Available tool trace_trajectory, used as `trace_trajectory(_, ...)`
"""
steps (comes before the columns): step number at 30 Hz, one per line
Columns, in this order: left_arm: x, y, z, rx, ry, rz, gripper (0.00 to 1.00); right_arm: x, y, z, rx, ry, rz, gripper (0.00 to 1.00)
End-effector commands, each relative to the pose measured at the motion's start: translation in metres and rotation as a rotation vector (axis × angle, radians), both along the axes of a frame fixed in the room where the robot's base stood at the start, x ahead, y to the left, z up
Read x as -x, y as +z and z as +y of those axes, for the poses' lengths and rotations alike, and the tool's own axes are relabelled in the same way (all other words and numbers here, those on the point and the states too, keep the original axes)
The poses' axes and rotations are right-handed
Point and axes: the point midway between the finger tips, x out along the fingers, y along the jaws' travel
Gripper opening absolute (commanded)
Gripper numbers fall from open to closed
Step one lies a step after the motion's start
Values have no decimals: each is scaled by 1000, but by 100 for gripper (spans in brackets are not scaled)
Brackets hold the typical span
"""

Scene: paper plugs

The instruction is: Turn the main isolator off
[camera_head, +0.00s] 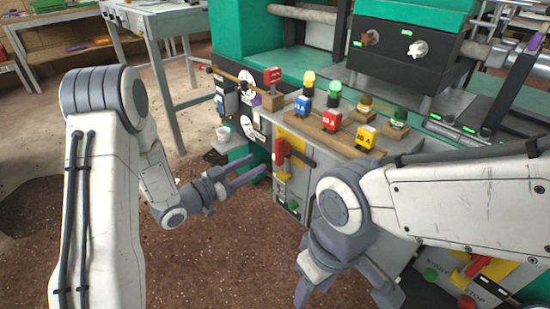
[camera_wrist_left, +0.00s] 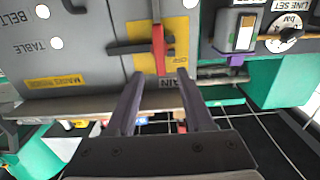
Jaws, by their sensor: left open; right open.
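The main isolator has a red handle (camera_head: 281,153) on a yellow plate (camera_head: 297,146), on the front of the machine cabinet. My right gripper (camera_head: 345,292) is open and empty, low in front of the cabinet.
A second panel with red and green buttons (camera_head: 466,302) is at lower right. A dial (camera_wrist_left: 290,25) is right of the isolator. Floor at left is open.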

Motion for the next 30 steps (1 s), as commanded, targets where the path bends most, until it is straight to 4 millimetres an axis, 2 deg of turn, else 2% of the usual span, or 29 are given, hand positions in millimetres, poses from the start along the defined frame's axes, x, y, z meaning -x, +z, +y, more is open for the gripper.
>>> trace_trajectory(6,-30,-1,-32,-2,-4,-4,52,0,-9,0,0,0,0,50)
trace_trajectory(12,-52,-1,-53,-2,-2,-1,52,0,-15,0,0,0,0,50)
trace_trajectory(18,-61,0,-62,-2,1,1,52,0,-16,0,0,0,0,50)
trace_trajectory(26,-62,0,-62,-1,1,1,52,0,-16,0,0,0,0,50)
trace_trajectory(27,-62,0,-62,-1,1,1,37,0,-16,0,0,0,0,50)
trace_trajectory(30,-62,0,-62,-1,1,1,0,0,-16,0,0,0,0,50)
